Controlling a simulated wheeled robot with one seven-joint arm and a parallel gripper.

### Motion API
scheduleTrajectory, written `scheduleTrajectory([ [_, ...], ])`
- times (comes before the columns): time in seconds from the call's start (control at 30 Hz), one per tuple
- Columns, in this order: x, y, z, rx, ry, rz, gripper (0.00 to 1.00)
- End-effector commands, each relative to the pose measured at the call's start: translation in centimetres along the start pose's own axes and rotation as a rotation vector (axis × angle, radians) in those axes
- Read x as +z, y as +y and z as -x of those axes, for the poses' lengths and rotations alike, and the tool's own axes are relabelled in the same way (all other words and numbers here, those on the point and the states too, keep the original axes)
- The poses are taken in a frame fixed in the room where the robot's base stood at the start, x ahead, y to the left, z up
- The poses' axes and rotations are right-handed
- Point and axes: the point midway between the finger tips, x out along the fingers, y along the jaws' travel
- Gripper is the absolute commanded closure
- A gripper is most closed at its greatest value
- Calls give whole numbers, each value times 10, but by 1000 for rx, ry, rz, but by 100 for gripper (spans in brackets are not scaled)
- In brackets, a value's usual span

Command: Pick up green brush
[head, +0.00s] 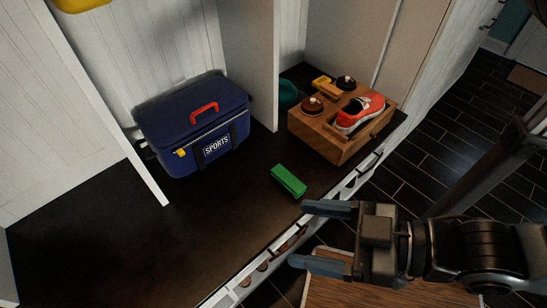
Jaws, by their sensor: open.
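The green brush (289,181) is a small green block lying on the dark bench top (200,235), near its front edge. My gripper (305,235) comes in from the right with its two blue-grey fingers spread and pointing left. It is open and empty. The fingertips show just below the brush in the picture, over the bench's front edge, apart from the brush. No part of the brush appears covered.
A navy sports bag (198,125) stands at the back left. A wooden box (335,141) with a red shoe (360,112) and shoe-care items stands right of the brush. White partitions (251,65) divide the bench. The bench is clear left of the brush.

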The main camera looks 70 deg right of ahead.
Motion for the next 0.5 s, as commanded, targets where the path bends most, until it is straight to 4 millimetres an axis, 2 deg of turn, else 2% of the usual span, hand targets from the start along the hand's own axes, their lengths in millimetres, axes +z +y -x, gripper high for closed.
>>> scheduleTrajectory([
  [0.23, 0, 0, 0, 0, 0, 0, 23],
  [0.33, 7, 2, -5, 11, -12, 4, 23],
  [0.43, 30, 9, -19, 45, -59, 17, 23],
  [0.5, 55, 19, -35, 83, -114, 29, 23],
])
